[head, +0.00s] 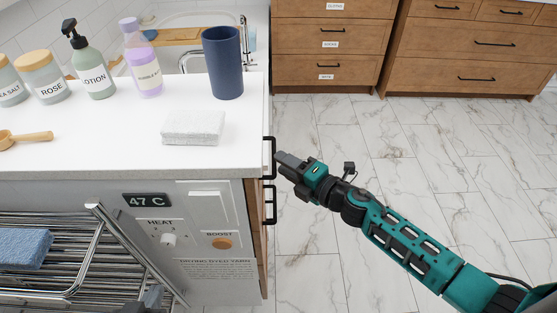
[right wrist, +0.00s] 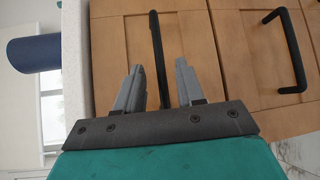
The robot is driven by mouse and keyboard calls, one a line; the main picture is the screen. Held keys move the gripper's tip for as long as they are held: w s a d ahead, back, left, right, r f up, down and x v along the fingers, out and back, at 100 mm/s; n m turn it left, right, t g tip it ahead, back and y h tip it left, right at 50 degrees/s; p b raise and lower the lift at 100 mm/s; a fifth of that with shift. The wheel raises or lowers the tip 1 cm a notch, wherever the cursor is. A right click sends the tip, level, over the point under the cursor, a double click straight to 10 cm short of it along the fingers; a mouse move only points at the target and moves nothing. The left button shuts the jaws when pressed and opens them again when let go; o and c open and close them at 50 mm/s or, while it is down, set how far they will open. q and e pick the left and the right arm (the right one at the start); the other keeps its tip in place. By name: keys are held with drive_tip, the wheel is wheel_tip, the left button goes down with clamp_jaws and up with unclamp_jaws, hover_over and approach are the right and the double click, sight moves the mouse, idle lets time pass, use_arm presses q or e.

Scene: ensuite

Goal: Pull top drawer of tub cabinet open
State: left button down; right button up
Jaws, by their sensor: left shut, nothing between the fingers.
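The tub cabinet shows its white top (head: 110,125) and, edge-on, its wooden drawer front in the head view. The top drawer's black handle (head: 272,158) is at the front edge just below the top; a second black handle (head: 270,204) is below it. My right gripper (head: 279,157) is at the top handle. In the right wrist view its fingers (right wrist: 158,85) are apart, with the top handle (right wrist: 156,45) between them. The lower handle (right wrist: 291,50) is to the right there. The top drawer looks shut. A grey tip of my left gripper (head: 151,298) shows at the bottom edge.
On the cabinet top are a dark blue cup (head: 223,65), a folded white cloth (head: 193,128), several bottles and jars, and a wooden scoop (head: 25,136). The marble floor (head: 420,150) right of the cabinet is clear.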

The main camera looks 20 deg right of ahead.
drive_tip(key=shift+x, duration=1.45)
clamp_jaws()
